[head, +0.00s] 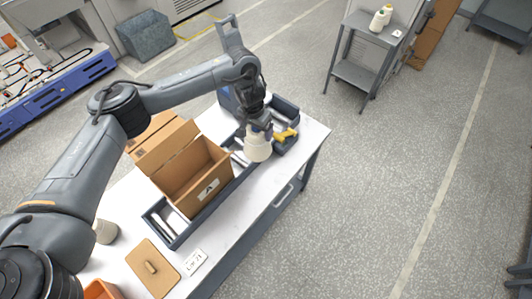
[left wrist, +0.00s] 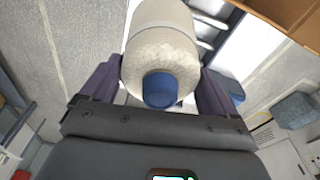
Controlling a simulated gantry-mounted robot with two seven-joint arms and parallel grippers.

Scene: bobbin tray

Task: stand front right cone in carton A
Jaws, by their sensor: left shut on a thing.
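A cream yarn cone (head: 258,147) hangs from my left gripper (head: 257,128) above the blue-grey tray, to the right of the carton. In the left wrist view the cone (left wrist: 162,50) sits between the two fingers (left wrist: 155,90), with its blue tip (left wrist: 161,89) towards the camera. The left gripper is shut on it. My right gripper is out of view.

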